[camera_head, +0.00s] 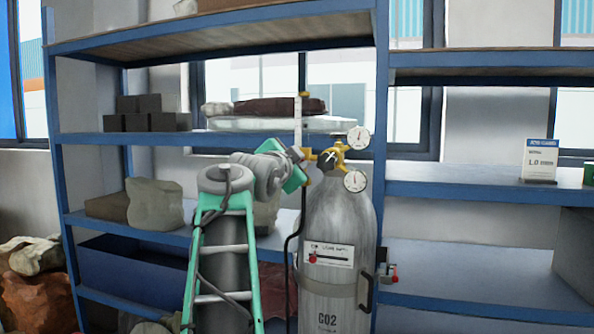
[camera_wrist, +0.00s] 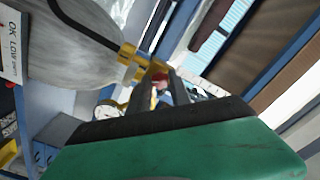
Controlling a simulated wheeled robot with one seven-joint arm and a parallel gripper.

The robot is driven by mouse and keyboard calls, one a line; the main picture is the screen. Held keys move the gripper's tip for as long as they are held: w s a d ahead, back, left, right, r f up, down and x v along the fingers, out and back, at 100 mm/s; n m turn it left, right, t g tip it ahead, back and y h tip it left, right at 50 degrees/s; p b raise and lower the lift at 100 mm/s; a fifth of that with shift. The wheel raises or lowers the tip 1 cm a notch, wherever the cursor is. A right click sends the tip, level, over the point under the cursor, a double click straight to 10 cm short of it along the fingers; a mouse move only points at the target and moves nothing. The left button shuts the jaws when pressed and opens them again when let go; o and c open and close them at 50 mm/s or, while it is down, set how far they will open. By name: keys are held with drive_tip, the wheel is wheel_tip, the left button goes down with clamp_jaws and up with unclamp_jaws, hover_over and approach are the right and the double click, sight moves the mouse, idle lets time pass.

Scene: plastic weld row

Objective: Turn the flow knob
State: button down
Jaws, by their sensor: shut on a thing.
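A grey CO2 cylinder (camera_head: 325,228) stands upright in front of the blue shelf and carries a brass regulator (camera_head: 336,155) with two round white gauges. A clear upright flow tube (camera_head: 298,122) rises left of the regulator. In the wrist view, the small reddish flow knob (camera_wrist: 160,82) shows between my dark fingers, next to the yellow brass fitting (camera_wrist: 130,58). My gripper (camera_wrist: 158,78) is shut on the knob. In the head view, my gripper (camera_head: 300,160) reaches the fitting below the tube from the left; the knob is hidden there.
A black hose (camera_head: 288,255) hangs along the cylinder's left side. A gauge (camera_wrist: 106,110) sits close to my fingers in the wrist view. The blue shelf (camera_head: 150,140) behind holds dark blocks and wrapped bundles. A white label box (camera_head: 539,160) stands on the right shelf.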

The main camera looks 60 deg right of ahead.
drive_tip(key=shift+m, duration=0.4)
drive_tip(key=c, duration=1.2)
unclamp_jaws()
drive_tip(key=s+a+b, duration=0.1)
drive_tip(key=a+b, duration=0.1)
drive_tip(key=a, duration=0.5)
drive_tip(key=shift+a, duration=0.4)
drive_tip(key=shift+s, duration=0.1)
